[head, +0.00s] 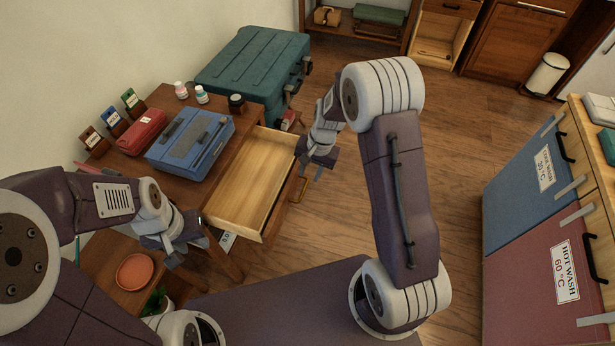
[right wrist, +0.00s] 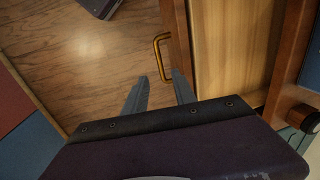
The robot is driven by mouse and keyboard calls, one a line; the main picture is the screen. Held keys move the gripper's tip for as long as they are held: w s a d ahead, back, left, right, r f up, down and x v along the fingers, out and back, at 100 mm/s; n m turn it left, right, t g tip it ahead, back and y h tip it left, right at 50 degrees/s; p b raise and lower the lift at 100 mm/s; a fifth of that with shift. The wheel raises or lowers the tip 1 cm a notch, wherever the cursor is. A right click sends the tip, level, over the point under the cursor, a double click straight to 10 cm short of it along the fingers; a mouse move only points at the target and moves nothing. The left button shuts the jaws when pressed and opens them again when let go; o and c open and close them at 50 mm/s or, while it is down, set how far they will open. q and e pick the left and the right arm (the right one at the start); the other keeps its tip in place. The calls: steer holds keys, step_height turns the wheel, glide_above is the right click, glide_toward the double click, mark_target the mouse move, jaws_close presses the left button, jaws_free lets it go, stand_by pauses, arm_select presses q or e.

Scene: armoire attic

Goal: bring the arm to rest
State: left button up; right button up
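My right gripper (head: 322,168) is above the front edge of the open wooden drawer (head: 243,188). In the right wrist view its two fingers (right wrist: 160,90) are apart with nothing between them. The brass drawer handle (right wrist: 160,57) lies just beyond the fingertips, and I see no contact. My left gripper (head: 186,254) hangs beside the near end of the desk (head: 150,173), its fingers apart and empty. The drawer is pulled out and looks empty inside.
On the desk are a blue box (head: 190,142), a red case (head: 142,131) and small bottles (head: 201,95). A green trunk (head: 252,68) stands behind. Blue and red laundry bins (head: 545,285) stand at the right. Open wooden floor (head: 465,150) lies between.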

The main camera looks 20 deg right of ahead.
steer(key=shift+r, duration=0.15)
stand_by(0.3)
step_height(320, 180, up, 10)
steer(key=t+p, duration=0.1)
steer(key=p, duration=0.4)
steer(key=s+d+r+n+p, duration=0.15)
steer(key=s+r+p, duration=0.25)
steer(key=s+r, duration=0.4)
steer(key=s+d+f+n+g+h, duration=0.1)
steer(key=s+f+n, duration=0.1)
steer(key=s+n, duration=0.3)
steer(key=s, duration=0.4)
steer(key=shift+d+f, duration=0.15)
steer(key=shift+d, duration=0.05)
steer(key=shift+s, duration=0.15)
